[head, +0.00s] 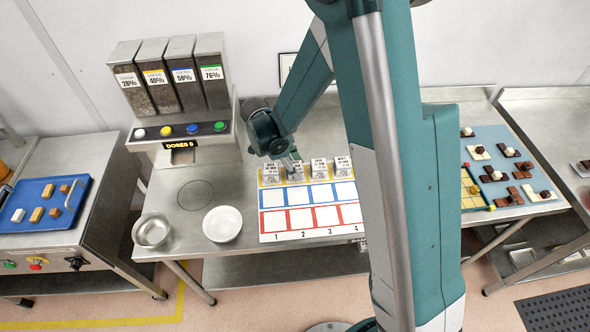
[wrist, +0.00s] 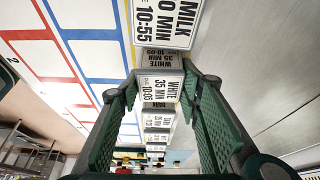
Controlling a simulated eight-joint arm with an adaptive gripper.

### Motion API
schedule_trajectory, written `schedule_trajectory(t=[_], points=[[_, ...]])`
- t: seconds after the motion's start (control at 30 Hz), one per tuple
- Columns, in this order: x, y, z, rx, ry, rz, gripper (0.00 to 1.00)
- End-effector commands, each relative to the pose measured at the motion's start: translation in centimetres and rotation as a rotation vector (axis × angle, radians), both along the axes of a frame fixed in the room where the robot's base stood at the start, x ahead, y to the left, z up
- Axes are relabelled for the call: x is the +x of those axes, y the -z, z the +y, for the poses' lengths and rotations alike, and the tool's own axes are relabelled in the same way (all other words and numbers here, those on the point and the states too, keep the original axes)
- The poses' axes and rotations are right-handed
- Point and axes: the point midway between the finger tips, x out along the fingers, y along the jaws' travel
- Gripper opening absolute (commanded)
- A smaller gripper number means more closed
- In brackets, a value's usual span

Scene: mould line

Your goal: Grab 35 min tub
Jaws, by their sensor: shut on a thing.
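The 35 min tub (wrist: 160,88), labelled WHITE 35 MIN 10:05, is between the fingers of my gripper (wrist: 160,80) in the wrist view. My gripper is shut on it. In the head view my gripper (head: 289,160) is at the second tub from the left, over the yellow row of the numbered board; its fingers partly hide that tub. A tub labelled MILK with 10:55 (wrist: 163,22) stands right beside it, at the top of the wrist view. Its first minute digit is cut off.
The numbered board (head: 263,237) has empty blue and red squares. More tubs (head: 343,165) stand to the right in the yellow row. A white bowl (head: 222,224) and a metal bowl (head: 151,230) are left of the board. A cocoa dispenser (head: 180,130) reads DOSES 0.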

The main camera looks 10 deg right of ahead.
Motion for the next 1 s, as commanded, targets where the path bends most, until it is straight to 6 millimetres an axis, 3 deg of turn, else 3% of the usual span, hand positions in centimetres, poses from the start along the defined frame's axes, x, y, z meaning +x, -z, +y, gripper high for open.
schedule_trajectory(t=[0.47, 0.77, 1.0], points=[[0.0, -1.8, 0.0, 0.000, 0.000, 0.000, 0.21], [0.0, -5.6, 0.0, 0.000, 0.000, 0.000, 0.21], [0.0, -9.6, 0.0, 0.000, 0.000, 0.000, 0.21]])
